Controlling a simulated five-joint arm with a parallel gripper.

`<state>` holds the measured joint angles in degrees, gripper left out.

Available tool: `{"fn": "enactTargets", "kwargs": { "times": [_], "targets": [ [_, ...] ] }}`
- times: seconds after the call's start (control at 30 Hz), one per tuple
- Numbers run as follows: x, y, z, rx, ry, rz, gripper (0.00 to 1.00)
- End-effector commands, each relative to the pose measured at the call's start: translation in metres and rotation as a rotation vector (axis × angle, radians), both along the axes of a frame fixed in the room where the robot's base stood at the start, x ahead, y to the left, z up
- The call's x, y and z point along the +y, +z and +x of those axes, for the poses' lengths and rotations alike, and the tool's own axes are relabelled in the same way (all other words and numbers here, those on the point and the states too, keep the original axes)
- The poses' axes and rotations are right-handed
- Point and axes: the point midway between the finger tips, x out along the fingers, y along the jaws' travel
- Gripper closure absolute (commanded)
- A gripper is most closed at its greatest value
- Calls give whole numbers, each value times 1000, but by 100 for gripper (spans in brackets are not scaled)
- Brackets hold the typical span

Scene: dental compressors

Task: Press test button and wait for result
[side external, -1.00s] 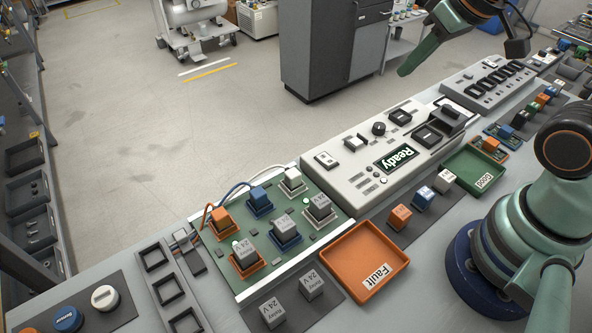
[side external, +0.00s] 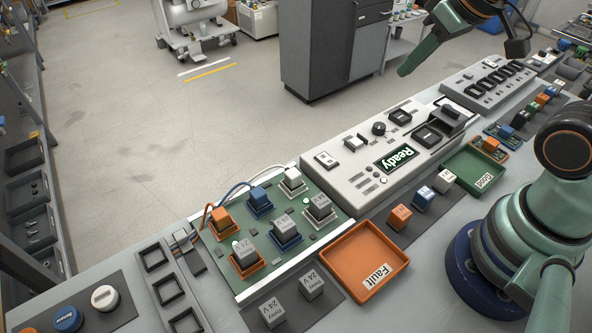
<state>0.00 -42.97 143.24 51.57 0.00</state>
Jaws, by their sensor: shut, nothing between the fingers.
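The test device is a white box (side external: 345,190) in the middle of the bench. Its green display (side external: 399,158) reads "Ready". On its top are a black knob (side external: 379,128), a light block-shaped switch (side external: 355,142), black sockets (side external: 426,137) and several small buttons and lamps. No label shows which button is the test button. My gripper (side external: 403,72) is at the top, shut and empty, raised above and behind the box, touching nothing.
A green board (side external: 290,257) with several relays lies left of the box. An orange "Fault" tray (side external: 345,244) and a green "Good" tray (side external: 468,163) sit in front. Loose relays (side external: 401,216) stand between them. A grey cabinet (side external: 330,50) stands behind the bench.

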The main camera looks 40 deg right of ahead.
Motion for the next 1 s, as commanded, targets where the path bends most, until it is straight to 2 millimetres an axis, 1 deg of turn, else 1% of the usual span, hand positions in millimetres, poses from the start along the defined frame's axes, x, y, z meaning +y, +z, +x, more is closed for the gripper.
{"fn": "enactTargets", "kwargs": {
  "times": [0.17, 0.27, 0.67, 0.87, 1.0],
  "targets": [
    [0, 0, 1, 11, -6, 3, 100],
    [0, 1, 4, 47, -23, 12, 100],
    [1, -4, 29, 346, -198, 65, 100],
    [1, -13, 44, 502, -299, 73, 100],
    [2, -22, 54, 610, -372, 69, 100]
  ]
}}
